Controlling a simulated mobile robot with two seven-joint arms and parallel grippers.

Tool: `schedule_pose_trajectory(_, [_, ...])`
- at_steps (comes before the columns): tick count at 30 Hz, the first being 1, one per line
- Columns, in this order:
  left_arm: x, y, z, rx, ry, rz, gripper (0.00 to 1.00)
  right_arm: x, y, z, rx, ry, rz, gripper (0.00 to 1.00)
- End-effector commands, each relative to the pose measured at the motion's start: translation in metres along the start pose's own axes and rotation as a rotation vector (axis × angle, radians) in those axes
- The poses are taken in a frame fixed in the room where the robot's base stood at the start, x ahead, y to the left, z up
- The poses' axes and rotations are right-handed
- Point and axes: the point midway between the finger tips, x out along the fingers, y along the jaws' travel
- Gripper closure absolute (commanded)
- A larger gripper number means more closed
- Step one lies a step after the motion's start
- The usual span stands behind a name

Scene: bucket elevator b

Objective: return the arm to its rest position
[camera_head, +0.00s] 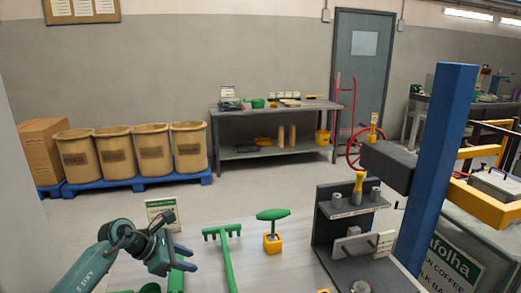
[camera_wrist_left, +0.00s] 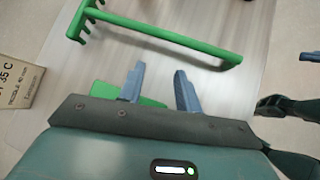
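My left arm comes in from the lower left in the head view. Its gripper (camera_head: 184,258) is over the pale table top, with its two blue-grey fingers apart. In the left wrist view the same gripper (camera_wrist_left: 160,82) is open, with nothing between the fingertips. A flat green piece (camera_wrist_left: 104,90) lies beyond and below the left finger. A green rake (camera_head: 226,256) lies to the right of the gripper in the head view, apart from it. The rake (camera_wrist_left: 160,36) crosses ahead of the fingers in the wrist view. Dark arm-like parts at the wrist view's right edge are cut off.
A green-handled tool in a yellow block (camera_head: 272,243) and a dark stand (camera_head: 330,225) are right of the rake. A small sign (camera_head: 160,211) stands behind the gripper. A blue post (camera_head: 437,165) rises at right. Tan bins (camera_head: 152,152) and a workbench (camera_head: 275,111) stand behind open floor.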

Motion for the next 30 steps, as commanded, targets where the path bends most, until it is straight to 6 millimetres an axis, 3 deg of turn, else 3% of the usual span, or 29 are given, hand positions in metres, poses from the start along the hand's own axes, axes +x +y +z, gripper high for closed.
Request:
schedule_pose_trajectory(2, [0.012, -0.022, 0.042, -0.133, -0.252, 0.039, 0.66, 0.0, 0.0, 0.0, -0.001, 0.0, 0.0, 1.0])
schedule_pose_trajectory(6, [-0.004, -0.041, 0.098, -0.466, -0.67, 0.094, 0.66, 0.0, 0.001, 0.0, -0.003, -0.001, 0.0, 1.0])
schedule_pose_trajectory(10, [-0.04, -0.044, 0.113, -0.869, -1.007, 0.126, 0.66, 0.0, 0.001, 0.0, -0.003, -0.001, 0.0, 1.0])
schedule_pose_trajectory(14, [-0.075, -0.044, 0.088, -1.337, -1.277, 0.16, 0.66, 0.0, 0.001, 0.0, -0.003, -0.001, 0.001, 1.0])
schedule_pose_trajectory(17, [-0.092, -0.05, 0.047, -1.733, -1.428, 0.198, 0.66, 0.0, 0.001, 0.0, -0.003, -0.001, 0.001, 1.0])
schedule_pose_trajectory(20, [-0.098, -0.071, -0.004, -2.15, -1.518, 0.258, 0.66, 0.0, 0.001, 0.0, -0.003, -0.001, 0.001, 1.0])
schedule_pose_trajectory(23, [-0.096, -0.108, -0.054, -2.57, -1.535, 0.353, 0.66, 0.0, 0.001, 0.0, -0.003, -0.001, 0.001, 1.0])
schedule_pose_trajectory(24, [-0.093, -0.127, -0.071, 2.719, 1.518, -0.398, 0.66, 0.0, 0.001, 0.0, -0.003, -0.001, 0.001, 1.0])
schedule_pose_trajectory(30, [-0.087, -0.207, -0.116, 2.462, 1.029, -0.473, 0.66, 0.0, 0.001, 0.0, -0.003, -0.001, 0.001, 1.0])
